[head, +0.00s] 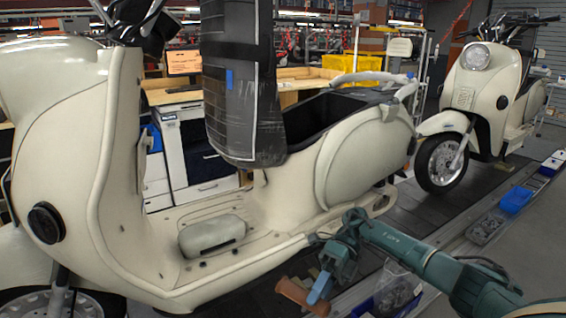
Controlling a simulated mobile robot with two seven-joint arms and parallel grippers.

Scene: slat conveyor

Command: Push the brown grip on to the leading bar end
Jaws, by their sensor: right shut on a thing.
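The brown grip (301,297) is a short brown cylinder with a wider end, low in the head view in front of the near scooter's floorboard. My right gripper (318,287) is shut on it, with a blue finger showing beside it. The grip is tilted and apart from any bar end. The near cream scooter's handlebar (140,18) is at the top left, partly cut off by the picture edge. The far scooter's handlebar (515,20) is at the top right. I cannot tell which bar end is the leading one. My left gripper is not in view.
The near cream scooter (75,150) fills the left and middle, with a dark wrapped seat (240,90) upright. The far scooter (490,95) stands behind on the dark slat conveyor (425,208). Blue bins (515,200) and a bag of parts (398,290) line the right rail.

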